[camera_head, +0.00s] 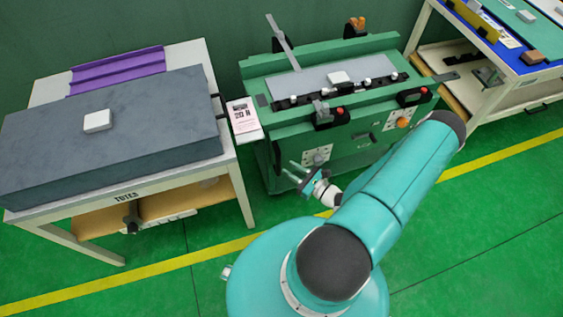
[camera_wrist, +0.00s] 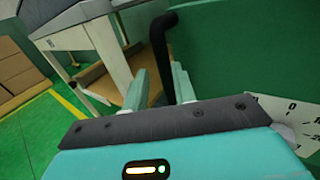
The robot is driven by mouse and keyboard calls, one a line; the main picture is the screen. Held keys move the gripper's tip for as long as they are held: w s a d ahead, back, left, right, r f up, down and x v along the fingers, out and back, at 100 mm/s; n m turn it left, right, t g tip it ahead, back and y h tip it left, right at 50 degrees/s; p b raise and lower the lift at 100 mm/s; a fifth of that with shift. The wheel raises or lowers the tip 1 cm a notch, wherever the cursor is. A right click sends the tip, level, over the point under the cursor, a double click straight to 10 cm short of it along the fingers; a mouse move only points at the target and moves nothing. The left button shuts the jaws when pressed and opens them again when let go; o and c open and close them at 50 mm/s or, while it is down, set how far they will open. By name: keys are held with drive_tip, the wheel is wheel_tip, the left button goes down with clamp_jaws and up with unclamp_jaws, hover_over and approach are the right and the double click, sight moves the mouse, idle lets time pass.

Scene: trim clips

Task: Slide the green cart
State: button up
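The green cart (camera_head: 284,155) stands in the middle of the head view, a bench-like body with a grey plate, black clamps and orange knobs. Its green side panel (camera_wrist: 235,45) fills the right of the wrist view. My gripper (camera_head: 292,170) is low in front of the cart's left front corner, fingers apart. In the wrist view, a black curved bar (camera_wrist: 159,40) comes off the green panel and runs down between the two teal fingers (camera_wrist: 160,72). I see no clear grip on it; its lower end is hidden by my gripper.
A white table (camera_head: 226,165) with a dark grey slab (camera_head: 150,140) and a purple tray (camera_head: 118,70) stands left, close to the cart. A blue-topped bench (camera_head: 505,50) stands right. Green floor with a yellow line (camera_head: 120,281) lies in front.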

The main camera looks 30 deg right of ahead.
drive_tip(key=v, duration=0.6)
drive_tip(key=shift+s, duration=0.35)
drive_tip(key=shift+d, duration=0.15)
drive_tip(key=w+a+r+n+g+y, duration=0.25)
drive_tip(key=a+r+n+g, duration=0.25)
drive_tip(key=r+n+g, duration=0.45)
drive_tip(key=w+a+r+n+g+y, duration=0.2)
drive_tip(key=w+a+r+n+g, duration=0.3)
drive_tip(key=r+n, duration=0.7)
drive_tip(key=s+a+r+n+t+h, duration=0.1)
drive_tip(key=s+a+r+n+h, duration=0.1)
drive_tip(key=r, duration=0.6)
drive_tip(key=s+a+r+n+t+h, duration=0.1)
drive_tip(key=s+a+r+n+h, duration=0.2)
drive_tip(key=r, duration=0.6)
drive_tip(key=s+a+r+n+t+h, duration=0.1)
drive_tip(key=s+a+r+n+h, duration=0.2)
drive_tip(key=r, duration=0.5)
drive_tip(key=a+n+h, duration=0.1)
drive_tip(key=a+n, duration=0.1)
drive_tip(key=n, duration=0.1)
drive_tip(key=shift+r+h, duration=0.35)
drive_tip(key=shift+r, duration=0.05)
drive_tip(key=shift+s+d, duration=0.15)
drive_tip(key=shift+d, duration=0.05)
